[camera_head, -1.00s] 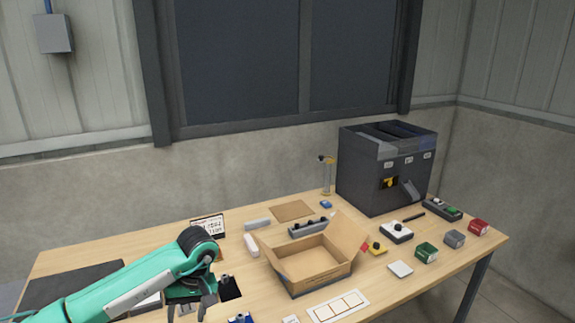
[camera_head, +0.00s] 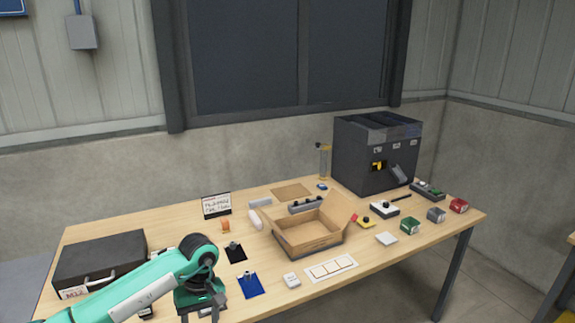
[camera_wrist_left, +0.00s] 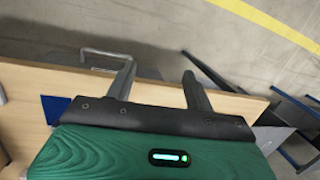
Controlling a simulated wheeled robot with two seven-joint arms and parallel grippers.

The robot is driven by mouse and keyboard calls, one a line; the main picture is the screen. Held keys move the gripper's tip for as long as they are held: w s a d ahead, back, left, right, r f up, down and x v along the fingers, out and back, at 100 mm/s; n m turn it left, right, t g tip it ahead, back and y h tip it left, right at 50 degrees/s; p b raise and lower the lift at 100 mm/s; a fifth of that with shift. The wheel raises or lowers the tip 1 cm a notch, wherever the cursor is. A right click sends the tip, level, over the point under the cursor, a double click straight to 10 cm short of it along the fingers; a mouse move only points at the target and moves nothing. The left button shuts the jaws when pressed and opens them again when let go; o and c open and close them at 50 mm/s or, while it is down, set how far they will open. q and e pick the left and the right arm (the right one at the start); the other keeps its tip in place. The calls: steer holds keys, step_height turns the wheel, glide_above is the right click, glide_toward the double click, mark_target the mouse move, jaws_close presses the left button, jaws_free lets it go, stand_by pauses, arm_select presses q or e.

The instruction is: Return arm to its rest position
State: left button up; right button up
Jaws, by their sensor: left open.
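My left arm comes in from the lower left of the head view. Its gripper (camera_head: 202,312) is low in the picture, at the table's front left, and its fingertips are partly cut off by the lower edge. In the left wrist view the gripper (camera_wrist_left: 158,80) shows two dark fingers spread apart with nothing between them. They point out over the table's front edge (camera_wrist_left: 150,92) toward the grey floor. My right gripper is not in view.
The table (camera_head: 180,218) holds an open cardboard box (camera_head: 308,240), a dark feeder machine (camera_head: 372,155), a black case (camera_head: 100,262), a blue mat (camera_head: 250,284) and a black mat (camera_head: 236,253).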

arm_select(q)
steer(key=d+f+n+h, duration=1.3)
steer(key=d+n+h, duration=0.2)
steer(key=n, duration=0.1)
steer(key=s+a+f+n+t+y, duration=0.1)
steer(key=a+f+n+t+y, duration=0.15)
steer(key=f+n+t, duration=0.55)
steer(key=a+f+n+t+y, duration=0.1)
steer(key=a+f+n+t, duration=0.35)
steer(key=f+n, duration=0.7)
steer(key=s+a+f+n+g+y, duration=0.1)
steer(key=s+a+f+n+y, duration=0.35)
steer(key=s+f+n, duration=0.5)
steer(key=s+a+f+n+g+y, duration=0.1)
steer(key=s+a+f+n+y, duration=0.4)
steer(key=s+f+n, duration=0.45)
steer(key=s+a+f+n+g, duration=0.1)
steer(key=s+f+n+g, duration=0.1)
steer(key=s, duration=0.8)
steer(key=s+a+f+n+g, duration=0.1)
steer(key=s+f+n+g, duration=0.2)
steer(key=s, duration=0.7)
steer(key=s+a+f+n+g+y, duration=0.1)
steer(key=s+a+f+n+g, duration=0.1)
steer(key=s, duration=0.8)
steer(key=shift+f+n, duration=0.65)
steer(key=shift+n, duration=0.2)
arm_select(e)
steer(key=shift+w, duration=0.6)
